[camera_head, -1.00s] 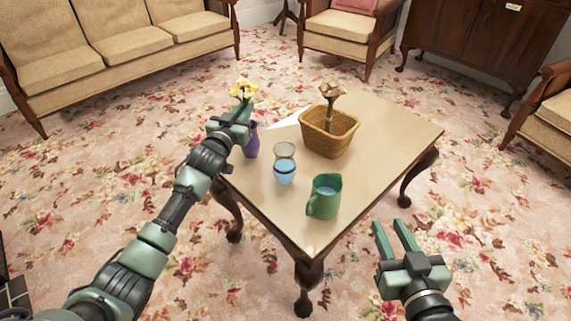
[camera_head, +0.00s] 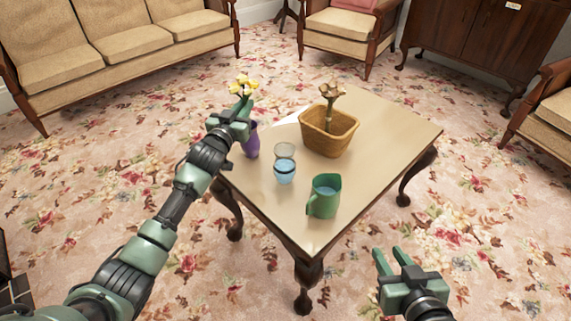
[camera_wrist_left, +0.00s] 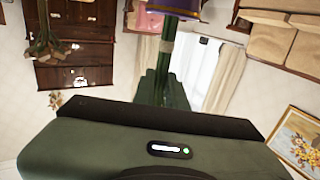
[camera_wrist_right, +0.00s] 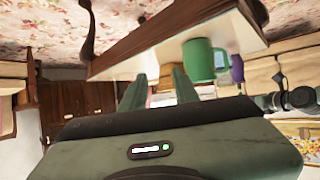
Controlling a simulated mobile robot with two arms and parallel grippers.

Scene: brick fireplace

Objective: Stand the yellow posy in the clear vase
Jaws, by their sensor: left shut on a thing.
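The yellow posy (camera_head: 243,86) shows its blooms above my left gripper (camera_head: 244,108), at the table's left corner. The left gripper is shut on its green stems, which also show in the left wrist view (camera_wrist_left: 167,45). A purple vase (camera_head: 252,145) stands just below and behind the gripper. The stems run toward its mouth in the left wrist view (camera_wrist_left: 185,6); I cannot tell whether their ends are inside. The clear vase (camera_head: 285,152), with blue water low in it, stands upright to the right. My right gripper (camera_head: 392,254) is open and empty, in front of the table.
A green jug (camera_head: 324,197) with water stands near the table's front edge. A wicker basket (camera_head: 318,142) with a brown dried bloom (camera_head: 331,92) stands behind the clear vase. The right part of the tabletop (camera_head: 395,130) is bare.

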